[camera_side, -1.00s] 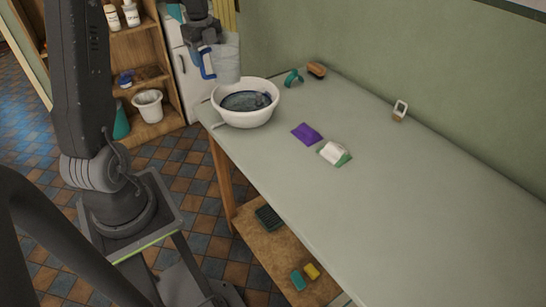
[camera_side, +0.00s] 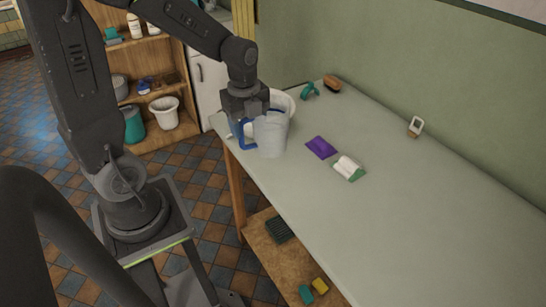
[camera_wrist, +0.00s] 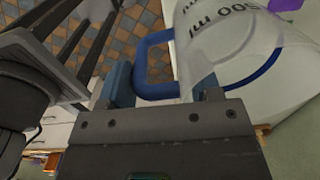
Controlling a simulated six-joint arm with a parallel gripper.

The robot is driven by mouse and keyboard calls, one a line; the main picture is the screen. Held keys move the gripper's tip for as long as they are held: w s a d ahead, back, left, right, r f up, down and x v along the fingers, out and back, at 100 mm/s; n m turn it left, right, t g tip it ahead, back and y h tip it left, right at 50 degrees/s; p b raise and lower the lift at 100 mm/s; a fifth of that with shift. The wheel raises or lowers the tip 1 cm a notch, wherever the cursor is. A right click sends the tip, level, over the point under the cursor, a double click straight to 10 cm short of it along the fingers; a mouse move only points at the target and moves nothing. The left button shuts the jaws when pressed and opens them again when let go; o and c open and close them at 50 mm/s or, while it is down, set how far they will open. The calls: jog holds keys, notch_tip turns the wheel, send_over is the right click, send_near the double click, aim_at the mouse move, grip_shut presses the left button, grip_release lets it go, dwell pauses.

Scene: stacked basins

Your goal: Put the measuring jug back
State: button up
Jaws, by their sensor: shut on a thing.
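The measuring jug (camera_side: 270,136) is a clear, whitish vessel with a blue handle, near the table's left edge in the side view. In the wrist view the jug (camera_wrist: 240,45) shows "500 ml" print, and its blue handle passes between the jaws. My gripper (camera_side: 247,122) is shut on the blue handle; it also shows in the wrist view (camera_wrist: 160,92). The jug looks upright in the side view, in front of the white basin (camera_side: 287,99), which it partly hides. I cannot tell whether the jug's bottom touches the table.
A purple cloth (camera_side: 321,147) and a white-and-green item (camera_side: 350,168) lie right of the jug on the table (camera_side: 420,220). A teal item (camera_side: 310,90), a brown brush (camera_side: 332,83) and a small white-handled item (camera_side: 416,126) lie along the back. The table's right part is clear.

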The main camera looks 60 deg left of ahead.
jog(key=w+d+f, duration=0.3)
jog(key=d+f, duration=0.2)
jog(key=f, duration=0.2)
jog(key=shift+f, duration=0.4)
jog(key=o, duration=1.1)
jog(key=shift+c, duration=0.2)
